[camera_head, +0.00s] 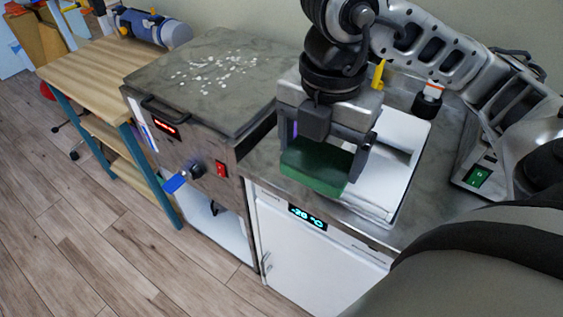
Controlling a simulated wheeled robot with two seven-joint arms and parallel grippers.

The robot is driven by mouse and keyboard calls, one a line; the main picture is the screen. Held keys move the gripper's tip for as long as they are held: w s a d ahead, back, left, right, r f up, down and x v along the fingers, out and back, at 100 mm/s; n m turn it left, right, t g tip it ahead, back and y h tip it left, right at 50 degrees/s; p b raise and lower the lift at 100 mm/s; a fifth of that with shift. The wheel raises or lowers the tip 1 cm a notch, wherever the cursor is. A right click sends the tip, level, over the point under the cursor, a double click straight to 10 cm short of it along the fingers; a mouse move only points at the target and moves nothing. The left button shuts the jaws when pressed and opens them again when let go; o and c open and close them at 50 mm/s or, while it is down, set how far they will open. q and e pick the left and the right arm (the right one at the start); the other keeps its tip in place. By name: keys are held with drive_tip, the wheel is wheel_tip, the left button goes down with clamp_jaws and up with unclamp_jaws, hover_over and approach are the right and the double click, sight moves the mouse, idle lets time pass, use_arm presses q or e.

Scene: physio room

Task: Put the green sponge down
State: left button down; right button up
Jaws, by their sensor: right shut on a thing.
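The green sponge (314,167) is a dark green block held between the fingers of my right gripper (322,158). The gripper points down and is shut on the sponge. The sponge is over the front edge of the counter, at the near left of a white tray (377,207). I cannot tell whether the sponge touches anything below it. The gripper and wrist hide part of the tray. My left gripper is not in view.
White bits (216,72) are scattered on the metal lid (205,90) left of the sponge. A white freezer (318,262) with a lit display is below the counter. A wooden table (90,72) stands at far left. A yellow object (378,75) is behind the gripper.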

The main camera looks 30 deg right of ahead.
drive_tip(key=w+d+f, duration=0.1)
drive_tip(key=w+f, duration=0.2)
drive_tip(key=w, duration=0.1)
drive_tip(key=w+f, duration=0.3)
drive_tip(key=w, duration=0.1)
drive_tip(key=w+d+f, duration=0.1)
drive_tip(key=w+f, duration=0.2)
drive_tip(key=w, duration=0.1)
drive_tip(key=shift+w+d+p, duration=0.35)
drive_tip(key=shift+w+p, duration=0.05)
drive_tip(key=shift+w+f, duration=0.35)
drive_tip(key=shift+f, duration=0.1)
wheel_tip(320, 180, down, 2)
drive_tip(key=shift+d+f+p, duration=0.1)
drive_tip(key=shift+f+p, duration=0.05)
drive_tip(key=shift+p, duration=0.3)
drive_tip(key=shift+f, duration=0.4)
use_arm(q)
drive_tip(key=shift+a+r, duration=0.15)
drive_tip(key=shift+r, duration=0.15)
